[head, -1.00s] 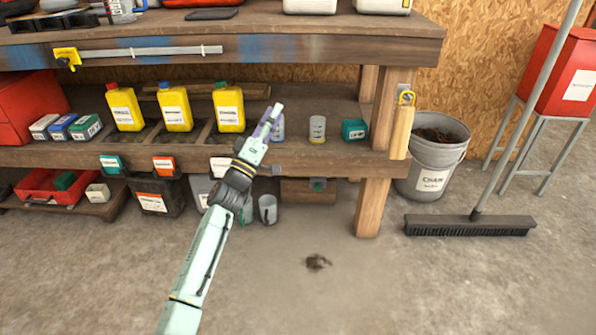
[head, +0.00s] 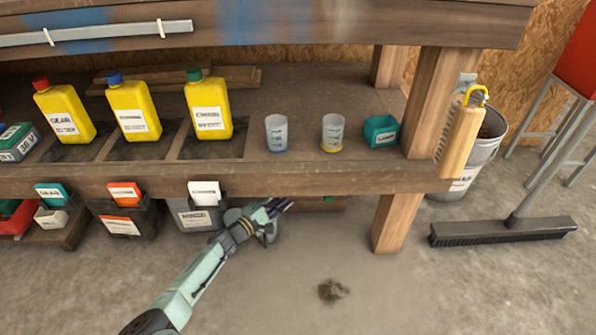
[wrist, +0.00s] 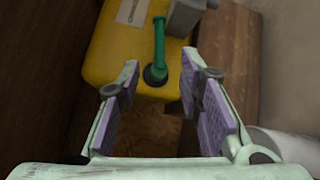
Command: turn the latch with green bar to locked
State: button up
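The latch's green bar (wrist: 159,45) shows in the wrist view on a yellow box (wrist: 105,52). The bar runs up the picture from a dark round pivot (wrist: 155,75). A grey block (wrist: 187,15) is just right of the bar's upper end. My gripper (wrist: 160,72) is open, its purple-padded fingers apart on either side of the bar's lower end in the picture, with nothing held. In the head view my gripper (head: 280,206) is low, below the shelf's front edge. A small green spot (head: 328,199) shows under the shelf there; I cannot tell if it is the latch.
The workbench shelf (head: 300,178) holds yellow bottles (head: 208,108), two cups (head: 333,133) and a teal box (head: 380,131). A wooden leg (head: 397,222) stands to the right. The floor in front is mostly clear, with a dark stain (head: 331,291).

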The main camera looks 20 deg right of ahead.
jog(key=b+x, duration=0.4)
jog(key=x, duration=0.6)
jog(key=shift+w+d, duration=0.2)
jog(key=shift+d, duration=0.15)
grip_shut()
dwell(0.4)
